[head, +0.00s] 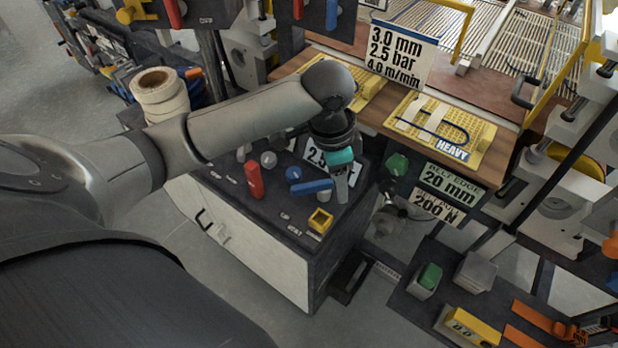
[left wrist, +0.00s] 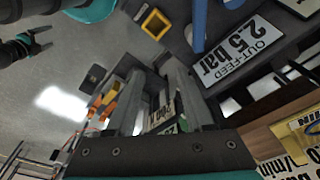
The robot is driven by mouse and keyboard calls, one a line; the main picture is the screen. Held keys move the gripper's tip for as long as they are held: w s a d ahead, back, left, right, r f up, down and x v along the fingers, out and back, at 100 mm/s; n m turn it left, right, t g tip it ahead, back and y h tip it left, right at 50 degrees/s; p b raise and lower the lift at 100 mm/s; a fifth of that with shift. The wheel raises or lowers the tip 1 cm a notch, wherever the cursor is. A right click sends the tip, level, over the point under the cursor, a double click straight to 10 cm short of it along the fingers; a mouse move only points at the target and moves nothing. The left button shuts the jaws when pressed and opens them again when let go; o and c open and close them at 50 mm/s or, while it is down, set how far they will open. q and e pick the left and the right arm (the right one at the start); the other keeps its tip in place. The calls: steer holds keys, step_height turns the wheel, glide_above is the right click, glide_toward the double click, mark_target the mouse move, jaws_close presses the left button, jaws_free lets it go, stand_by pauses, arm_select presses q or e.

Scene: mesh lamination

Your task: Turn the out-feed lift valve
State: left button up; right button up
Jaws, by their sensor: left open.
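A blue lever (head: 312,187) lies on the dark top of a cabinet (head: 285,225), beside a white 2.5 bar card (head: 318,157). The wrist view shows a blue upright bar (left wrist: 200,25) beside the card (left wrist: 240,52), which reads OUT-FEED 2.5 bar. My left gripper (head: 341,187) is above the cabinet's right part, close to the right end of the blue lever. Its open fingers (left wrist: 165,108) have nothing clearly held between them. I cannot tell whether they touch the lever. A dark gripper with teal parts (left wrist: 28,44), apparently my right one, shows at the wrist view's upper left.
A red handle (head: 254,180), a grey knob (head: 268,159) and a yellow square box (head: 320,220) share the cabinet top. A wooden table (head: 490,165) with yellow plates stands to the right. A green knob (head: 398,164) sits near its edge. Tape rolls (head: 159,92) stand behind my arm.

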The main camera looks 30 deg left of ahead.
arm_select(q)
steer(key=g+y, duration=0.1)
glide_toward(309, 185)
steer(key=shift+n, duration=0.3)
step_height(309, 185, down, 8)
steer(key=shift+w+d+f+b, duration=0.1)
steer(key=shift+f+b, duration=0.15)
steer(key=shift+b, duration=0.95)
jaws_close()
stand_by(0.7)
